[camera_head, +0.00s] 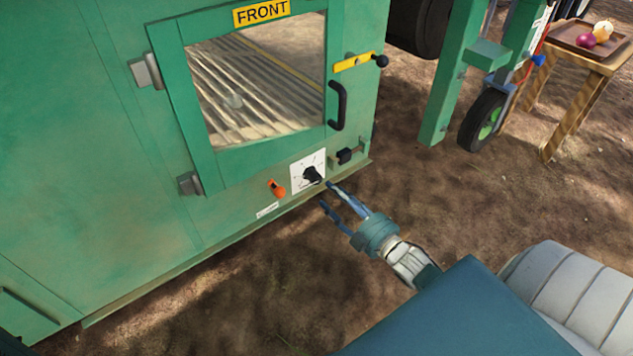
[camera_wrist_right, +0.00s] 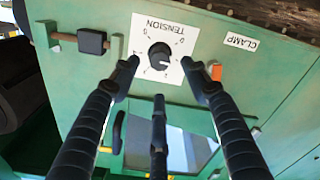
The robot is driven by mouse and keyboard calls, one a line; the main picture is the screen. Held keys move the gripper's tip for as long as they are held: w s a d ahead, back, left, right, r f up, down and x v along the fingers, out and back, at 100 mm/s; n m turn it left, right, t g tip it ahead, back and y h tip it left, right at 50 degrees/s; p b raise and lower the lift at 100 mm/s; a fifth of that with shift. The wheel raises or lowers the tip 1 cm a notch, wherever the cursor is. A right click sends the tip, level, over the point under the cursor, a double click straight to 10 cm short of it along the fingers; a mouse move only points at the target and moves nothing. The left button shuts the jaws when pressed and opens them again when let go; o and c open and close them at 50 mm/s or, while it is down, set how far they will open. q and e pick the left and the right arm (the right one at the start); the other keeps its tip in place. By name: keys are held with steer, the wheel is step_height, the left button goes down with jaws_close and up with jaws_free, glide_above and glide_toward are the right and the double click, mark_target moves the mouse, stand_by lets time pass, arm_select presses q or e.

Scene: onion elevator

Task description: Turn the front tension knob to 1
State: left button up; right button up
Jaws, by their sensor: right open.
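The black tension knob (camera_head: 312,174) sits on a white dial plate (camera_head: 301,178) low on the green machine's front, below the window door. In the right wrist view the knob (camera_wrist_right: 159,56) appears on the upside-down plate marked TENSION. Its pointer setting is too small to read surely. My right gripper (camera_head: 325,194) is open and empty, just in front and to the right of the knob. In the wrist view its fingertips (camera_wrist_right: 160,65) are spread to either side of the knob, with a third finger below; I see no grip on it. My left gripper is not in view.
An orange clamp knob (camera_head: 277,188) is left of the dial, and a black latch block (camera_head: 344,156) is right of it. A black door handle (camera_head: 338,105) is above. A wheel (camera_head: 483,121) and a wooden table (camera_head: 590,62) stand at right.

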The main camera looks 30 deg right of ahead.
mark_target(318, 182)
steer(key=w+b, duration=0.1)
steer(key=w, duration=0.1)
steer(key=w+b, duration=0.2)
steer(key=w, duration=0.1)
steer(key=w+b, duration=0.1)
steer(key=w, duration=0.1)
steer(key=shift+w+a+f, duration=0.2)
steer(key=shift+a, duration=0.1)
steer(key=shift+w+r+b, duration=0.15)
steer(key=shift+w+b, duration=0.3)
steer(key=shift+w, duration=0.05)
steer(key=c, duration=1.2)
steer(key=shift+o, duration=0.2)
steer(key=shift+r+m+p, duration=0.25)
steer(key=shift+m+p, duration=0.15)
steer(key=shift+p, duration=0.75)
steer(key=shift+f, duration=0.25)
